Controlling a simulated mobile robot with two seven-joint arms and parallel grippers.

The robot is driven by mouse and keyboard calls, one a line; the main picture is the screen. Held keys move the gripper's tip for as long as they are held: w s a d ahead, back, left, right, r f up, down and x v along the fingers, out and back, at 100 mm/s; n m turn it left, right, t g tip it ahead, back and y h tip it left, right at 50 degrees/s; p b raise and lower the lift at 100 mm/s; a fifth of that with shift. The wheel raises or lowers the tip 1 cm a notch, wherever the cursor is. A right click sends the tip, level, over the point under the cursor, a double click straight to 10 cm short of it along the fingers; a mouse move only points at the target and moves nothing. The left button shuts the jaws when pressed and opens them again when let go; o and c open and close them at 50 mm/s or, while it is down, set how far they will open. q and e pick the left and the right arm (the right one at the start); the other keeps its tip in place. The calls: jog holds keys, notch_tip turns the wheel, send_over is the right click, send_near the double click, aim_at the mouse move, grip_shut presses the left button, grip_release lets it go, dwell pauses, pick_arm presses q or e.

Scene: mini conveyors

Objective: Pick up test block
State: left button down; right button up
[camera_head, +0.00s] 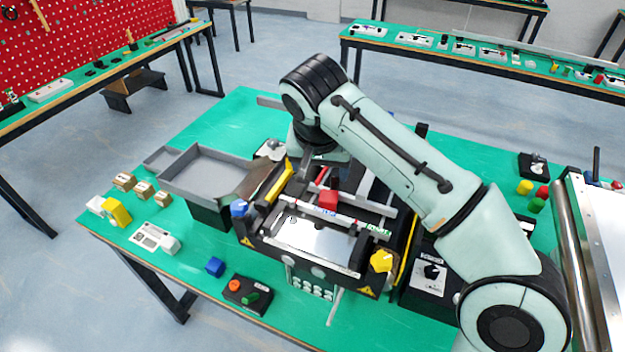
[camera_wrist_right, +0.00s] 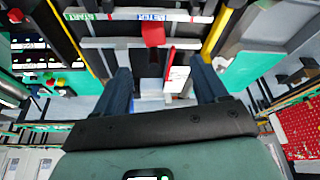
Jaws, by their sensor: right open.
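A red block (camera_head: 327,199) sits on the mini conveyor (camera_head: 313,238) in the middle of the green table; I take it as the test block. It also shows at the top middle of the right wrist view (camera_wrist_right: 153,35). My right gripper (camera_head: 312,166) is above the far part of the conveyor, behind the block and apart from it. In the right wrist view its two dark fingers (camera_wrist_right: 160,66) are spread wide with no block between them. My left gripper is not in view.
A grey tray (camera_head: 205,172) stands left of the conveyor. Rails and a yellow knob (camera_head: 381,261) rise around the block. My right arm covers the table's right middle.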

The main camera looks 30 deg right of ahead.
jog(key=b, duration=0.2)
send_over(329, 196)
jog(key=s+a, duration=0.2)
notch_tip(329, 196, down, 6)
jog(key=shift+s+f, duration=0.1)
jog(key=shift+f, duration=0.15)
jog(key=shift+d+x, duration=0.2)
jog(key=shift+x, duration=2.75)
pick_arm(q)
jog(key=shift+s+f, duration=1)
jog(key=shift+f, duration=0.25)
pick_arm(e)
jog(key=shift+r, duration=0.15)
jog(key=c, duration=1.2)
